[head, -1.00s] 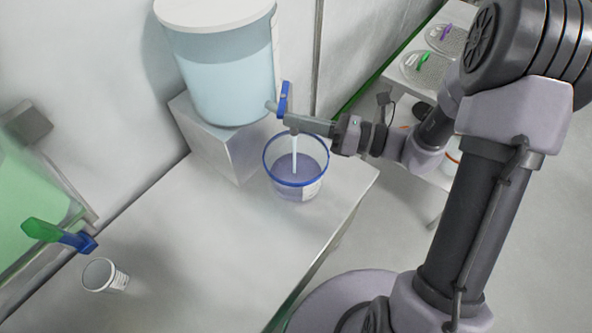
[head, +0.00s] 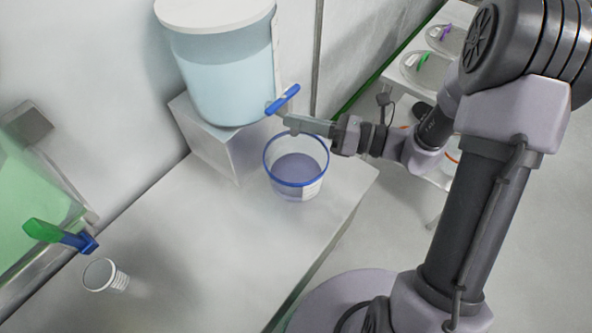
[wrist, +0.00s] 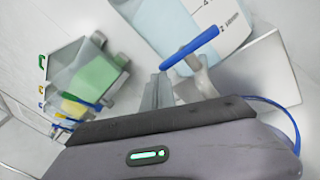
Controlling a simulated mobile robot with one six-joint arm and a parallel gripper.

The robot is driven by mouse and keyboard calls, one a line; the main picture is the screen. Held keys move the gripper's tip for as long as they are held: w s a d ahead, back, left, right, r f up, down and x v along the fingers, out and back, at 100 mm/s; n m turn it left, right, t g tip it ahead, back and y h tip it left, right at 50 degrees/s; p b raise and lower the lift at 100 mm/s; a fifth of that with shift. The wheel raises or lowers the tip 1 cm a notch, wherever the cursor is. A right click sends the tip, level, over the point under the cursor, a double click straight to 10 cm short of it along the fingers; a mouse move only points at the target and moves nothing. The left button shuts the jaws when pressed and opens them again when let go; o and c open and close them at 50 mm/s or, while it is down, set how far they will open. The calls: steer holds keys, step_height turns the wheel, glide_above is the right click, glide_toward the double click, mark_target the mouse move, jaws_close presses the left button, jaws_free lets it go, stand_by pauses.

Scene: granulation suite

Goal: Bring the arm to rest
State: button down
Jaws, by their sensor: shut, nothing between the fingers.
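My gripper (head: 292,124) is shut and empty in the head view. Its tip is just beside the blue tap handle (head: 283,99) of the large clear tank (head: 228,80), above the blue-rimmed bucket (head: 297,186). I cannot tell whether the fingers touch the handle. The bucket holds bluish liquid, and no stream falls into it. The wrist view shows the blue handle (wrist: 190,48) close to the finger tips, with the tank (wrist: 205,22) behind it.
The tank stands on a grey block (head: 212,143) on the bench (head: 190,235). A side table with round dishes (head: 430,68) stands behind my arm.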

steer(key=s+r+n+g+h+b, duration=0.15)
steer(key=s+n+g+h, duration=0.45)
steer(key=s+n, duration=0.75)
steer(key=s+d+r+n+t+h+b, duration=0.1)
steer(key=s+d+r+n+t+h, duration=0.2)
steer(key=d+n+t+h, duration=0.3)
steer(key=s+d+n+h, duration=0.1)
steer(key=d+n+h, duration=0.2)
steer(key=shift+d+r+t, duration=0.2)
steer(key=shift+d+t, duration=0.1)
